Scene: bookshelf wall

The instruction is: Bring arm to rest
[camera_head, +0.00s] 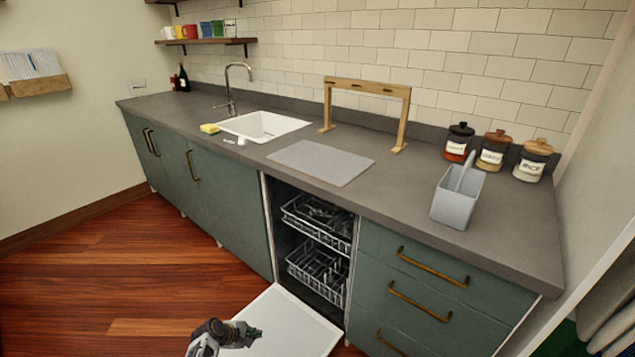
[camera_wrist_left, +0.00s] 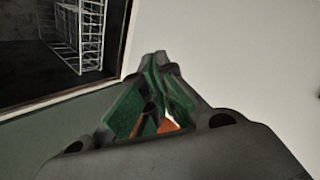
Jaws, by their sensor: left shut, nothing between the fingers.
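My left gripper (camera_head: 254,333) is low at the bottom of the head view, in front of the open dishwasher door (camera_head: 290,322). It also shows in the left wrist view (camera_wrist_left: 156,58), where its fingers meet with nothing between them. The pale inner face of the door lies behind it in both views. My right gripper is not in view.
The dishwasher (camera_head: 318,240) is open, with wire racks showing. The counter (camera_head: 400,200) above holds a grey caddy (camera_head: 458,200), jars (camera_head: 493,150), a grey mat (camera_head: 320,162) and a wooden stand (camera_head: 366,88). The wooden floor (camera_head: 120,270) at left is clear.

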